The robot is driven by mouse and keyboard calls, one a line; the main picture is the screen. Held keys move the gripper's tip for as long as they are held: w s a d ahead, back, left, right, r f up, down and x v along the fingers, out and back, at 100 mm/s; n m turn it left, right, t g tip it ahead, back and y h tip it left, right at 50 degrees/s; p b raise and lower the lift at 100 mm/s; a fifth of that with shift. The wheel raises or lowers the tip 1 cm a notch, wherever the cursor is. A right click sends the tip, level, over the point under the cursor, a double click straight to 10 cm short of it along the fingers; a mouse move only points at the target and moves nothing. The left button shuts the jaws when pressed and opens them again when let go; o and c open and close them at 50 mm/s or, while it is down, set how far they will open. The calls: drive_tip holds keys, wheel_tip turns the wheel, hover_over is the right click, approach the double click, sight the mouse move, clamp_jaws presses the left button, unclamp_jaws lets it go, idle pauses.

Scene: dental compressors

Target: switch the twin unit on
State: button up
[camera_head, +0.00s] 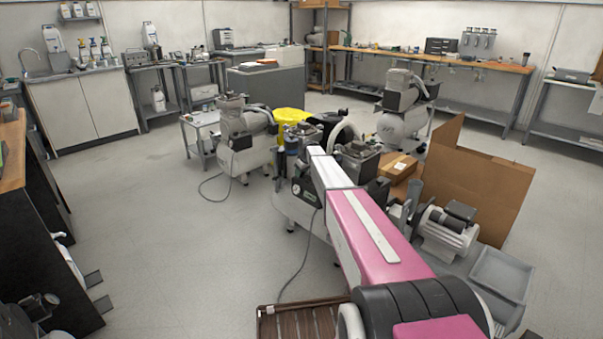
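The compressor in the middle of the floor (290,202) looks like the twin unit: a pale tank on feet with dark motor heads (357,162) on top. A dark box with a small round gauge shows on its near side (303,190). My pink and white arm reaches over it and hides much of its middle and right side. No switch can be made out at this size. My gripper is not visible; the far end of the arm hides whatever lies beyond it.
Single compressors stand behind left (242,150) and behind right (400,120). Right of my arm are a cardboard box (398,167), a large cardboard sheet (475,180), a loose motor (447,228) and a grey tray (500,272).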

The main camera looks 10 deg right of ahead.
drive_tip(key=shift+m, duration=0.3)
drive_tip(key=m+h, duration=0.1)
drive_tip(key=m, duration=0.2)
drive_tip(key=shift+a+t, duration=0.1)
drive_tip(key=shift+t, duration=0.2)
drive_tip(key=m+h, duration=0.1)
drive_tip(key=m, duration=0.2)
drive_tip(key=shift+m+h, duration=0.3)
drive_tip(key=shift+h, duration=0.1)
drive_tip(key=m+h, duration=0.1)
drive_tip(key=m, duration=0.3)
drive_tip(key=shift+a+h, duration=0.1)
drive_tip(key=shift+h, duration=0.3)
drive_tip(key=shift+m+g+h, duration=0.4)
drive_tip(key=shift+m+h, duration=0.1)
drive_tip(key=shift+m, duration=1.3)
drive_tip(key=o, duration=0.9)
drive_tip(key=shift+r, duration=0.15)
